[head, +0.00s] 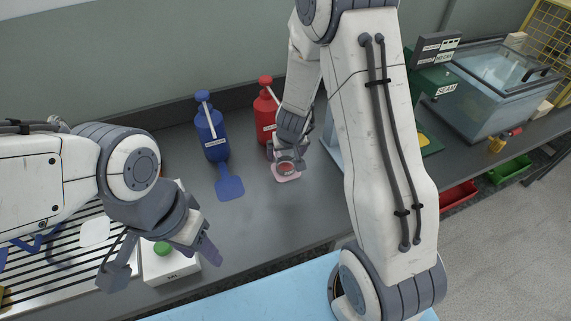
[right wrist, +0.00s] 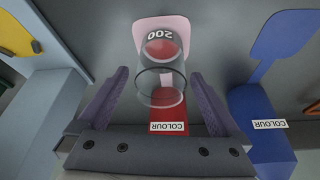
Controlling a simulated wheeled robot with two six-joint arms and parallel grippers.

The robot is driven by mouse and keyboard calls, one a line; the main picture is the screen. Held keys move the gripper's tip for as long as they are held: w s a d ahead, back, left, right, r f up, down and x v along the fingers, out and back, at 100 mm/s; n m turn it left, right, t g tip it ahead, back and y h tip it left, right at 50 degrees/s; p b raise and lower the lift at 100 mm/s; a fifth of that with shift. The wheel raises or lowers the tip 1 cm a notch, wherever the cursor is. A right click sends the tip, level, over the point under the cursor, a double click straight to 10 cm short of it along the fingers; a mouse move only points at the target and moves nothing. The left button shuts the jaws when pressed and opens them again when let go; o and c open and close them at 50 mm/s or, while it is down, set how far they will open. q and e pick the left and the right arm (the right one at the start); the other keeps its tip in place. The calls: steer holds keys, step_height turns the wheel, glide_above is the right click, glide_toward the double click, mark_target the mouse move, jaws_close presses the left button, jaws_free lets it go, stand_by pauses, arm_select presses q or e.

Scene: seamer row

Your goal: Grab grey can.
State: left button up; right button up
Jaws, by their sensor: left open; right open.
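A small round see-through greyish vessel with a dark rim (right wrist: 162,88) stands by a pink pad (right wrist: 150,24), with red showing through it and the mark "200" at its far end. It is the only can-like thing near my right gripper; I cannot tell for sure that it is the grey can. In the head view the vessel (head: 286,168) is on the pink pad, partly hidden by my right gripper (head: 289,152). The right gripper (right wrist: 160,75) is open, its fingers on either side of the vessel, with gaps showing. My left gripper (head: 163,263) is open over the white box, far from the vessel.
A blue bottle (head: 210,132) with a blue pad (head: 230,187) and a red bottle (head: 266,112) stand behind on the grey counter. A white box with a green button (head: 170,268) is at the front left. A glass-lidded tank (head: 495,95) is at the right. The middle counter is clear.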

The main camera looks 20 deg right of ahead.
steer(key=b+x, duration=0.1)
steer(key=x, duration=0.1)
steer(key=b+x, duration=0.2)
steer(key=shift+s+f, duration=0.1)
steer(key=shift+f, duration=0.5)
steer(key=shift+r, duration=0.1)
steer(key=c, duration=1.4)
steer(key=shift+r, duration=0.15)
